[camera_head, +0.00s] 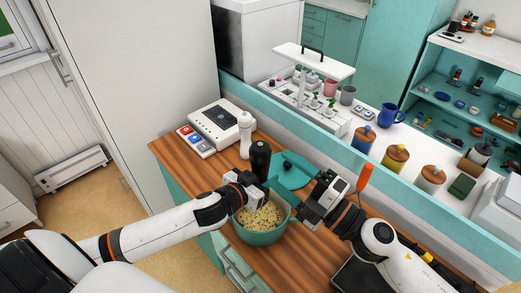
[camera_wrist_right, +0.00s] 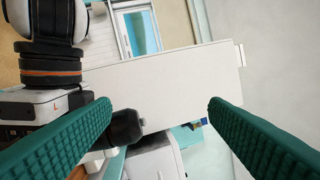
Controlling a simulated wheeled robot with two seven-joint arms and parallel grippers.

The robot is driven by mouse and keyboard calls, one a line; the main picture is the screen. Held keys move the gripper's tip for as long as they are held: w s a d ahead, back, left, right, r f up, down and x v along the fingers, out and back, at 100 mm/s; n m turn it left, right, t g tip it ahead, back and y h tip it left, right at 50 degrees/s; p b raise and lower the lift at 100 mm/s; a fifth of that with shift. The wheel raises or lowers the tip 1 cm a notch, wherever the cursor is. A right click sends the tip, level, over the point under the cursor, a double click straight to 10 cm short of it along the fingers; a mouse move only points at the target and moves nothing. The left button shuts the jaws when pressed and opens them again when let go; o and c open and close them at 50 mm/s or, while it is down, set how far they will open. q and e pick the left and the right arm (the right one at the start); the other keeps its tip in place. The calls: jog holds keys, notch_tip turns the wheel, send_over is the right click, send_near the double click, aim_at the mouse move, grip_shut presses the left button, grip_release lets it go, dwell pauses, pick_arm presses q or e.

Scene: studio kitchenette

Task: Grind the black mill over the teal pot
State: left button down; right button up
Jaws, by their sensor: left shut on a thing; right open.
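The black mill (camera_head: 261,157) stands upright in my left gripper (camera_head: 258,182), which is shut on it at the back rim of the teal pot (camera_head: 262,238). The mill's lower part is hidden by the gripper. The pot is open, with pale, dark-specked food inside. My right gripper (camera_head: 308,212) is open and empty, to the right of the pot. In the right wrist view, its green fingers (camera_wrist_right: 160,112) are spread wide. A dark rounded end, seemingly of the mill (camera_wrist_right: 124,127), shows beside my left gripper, nearer the left finger.
A teal lid (camera_head: 297,176) with a dark knob lies behind the pot. A white mill (camera_head: 245,137) stands at the back left, by a white appliance (camera_head: 215,124) with coloured buttons. An orange-handled tool (camera_head: 364,177) rises behind my right arm. A raised teal ledge (camera_head: 290,125) borders the counter.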

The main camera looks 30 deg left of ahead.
aim_at(268, 158)
jog(key=w+d+f+m+t+h, duration=0.15)
jog(key=w+f+m, duration=0.25)
jog(key=m, duration=1.3)
jog(key=shift+h, duration=0.45)
jog(key=x, duration=1.1)
jog(key=shift+s+a, duration=0.15)
jog(key=shift+a, duration=0.25)
jog(key=c, duration=0.9)
jog(key=shift+s, duration=0.1)
jog(key=shift+c, duration=0.3)
